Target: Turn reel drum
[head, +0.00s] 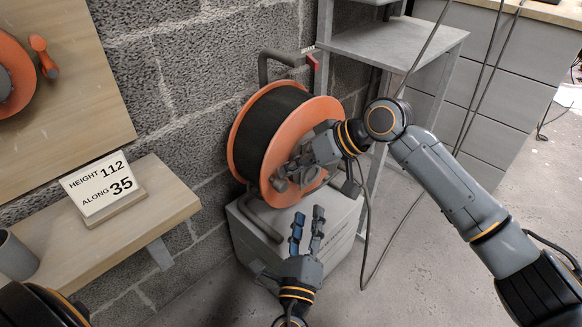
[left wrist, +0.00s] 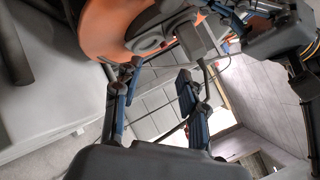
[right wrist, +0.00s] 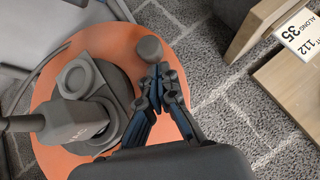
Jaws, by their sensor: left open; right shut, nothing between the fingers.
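The reel drum (head: 241,140) has orange flanges with black conduit wound between them, and stands on a grey box. Its outer flange (right wrist: 50,92) fills much of the right wrist view, with a grey hub and a round grey knob (right wrist: 150,49) near the rim. My right gripper (head: 290,176) is in front of this flange, shut and empty, its fingertips (right wrist: 161,77) right beside the knob. Whether they touch it I cannot tell. My left gripper (head: 307,216) is open and empty, low in front of the box. The flange (left wrist: 103,30) is above its fingers in the left wrist view.
The grey box (head: 340,222) is under the reel, against a block wall. A wooden shelf (head: 150,205) at left holds a sign reading "HEIGHT 112 ALONG 35" (head: 100,188) and a grey cup (head: 16,257). A grey shelf rack (head: 395,42) and hanging cables are at right.

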